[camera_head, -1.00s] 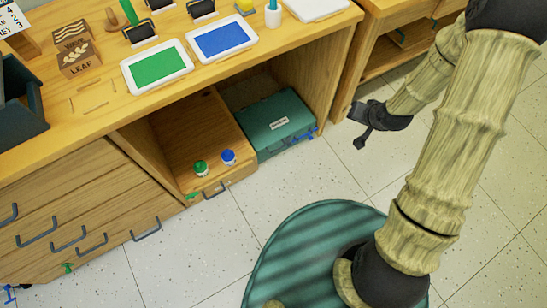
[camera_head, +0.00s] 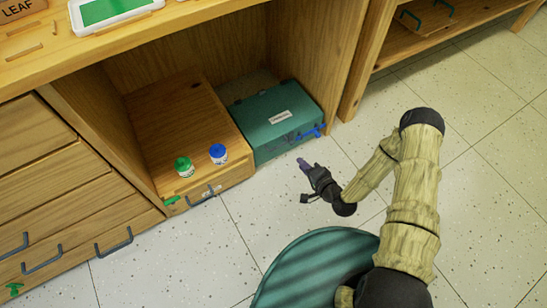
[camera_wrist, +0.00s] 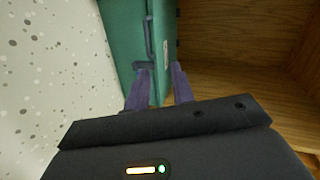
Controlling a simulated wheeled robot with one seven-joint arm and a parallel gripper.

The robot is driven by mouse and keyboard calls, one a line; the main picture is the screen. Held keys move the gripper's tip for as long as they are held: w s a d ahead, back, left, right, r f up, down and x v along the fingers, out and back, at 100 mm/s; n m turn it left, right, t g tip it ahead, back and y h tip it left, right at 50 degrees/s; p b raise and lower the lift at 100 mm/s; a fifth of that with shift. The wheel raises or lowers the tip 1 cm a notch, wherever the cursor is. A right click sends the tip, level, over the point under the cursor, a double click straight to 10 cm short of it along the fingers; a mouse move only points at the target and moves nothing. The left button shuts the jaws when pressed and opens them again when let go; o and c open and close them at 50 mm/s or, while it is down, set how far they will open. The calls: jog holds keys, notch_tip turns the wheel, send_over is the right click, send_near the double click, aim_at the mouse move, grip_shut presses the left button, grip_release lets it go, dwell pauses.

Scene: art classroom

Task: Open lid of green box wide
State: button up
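The green box (camera_head: 268,128) sits in the open lower bay of the wooden cabinet, beside a wooden drawer block. Its lid looks closed, with a pale label on top and a blue catch or handle at the front right edge. My gripper (camera_head: 304,180) is on the floor side in front of the box, a short way from its front face. In the wrist view the green box (camera_wrist: 122,35) fills the upper middle, with a dark handle on its face. My gripper (camera_wrist: 159,78) there shows two purple fingers apart with nothing held between them; whether one touches the box is unclear.
A green-capped jar (camera_head: 184,168) and a blue-capped jar (camera_head: 218,154) stand on the wooden drawer block (camera_head: 170,110) left of the box. The cabinet's side panel (camera_head: 330,60) rises close at the box's right. The speckled floor (camera_head: 170,260) in front is clear.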

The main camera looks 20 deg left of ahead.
aim_at(274, 148)
notch_tip(274, 148, down, 6)
jog(key=s+a+m+t+b, duration=0.1)
jog(key=s+m+b, duration=0.1)
jog(key=shift+r+t+y+b, duration=0.25)
jog(key=shift+t+y+b, duration=0.05)
jog(key=shift+y, duration=0.1)
jog(key=shift+a, duration=0.1)
jog(key=b+x, duration=0.9)
jog(key=x, duration=0.8)
jog(key=shift+a+f, duration=0.1)
jog(key=shift+a, duration=0.1)
jog(key=shift+c, duration=0.2)
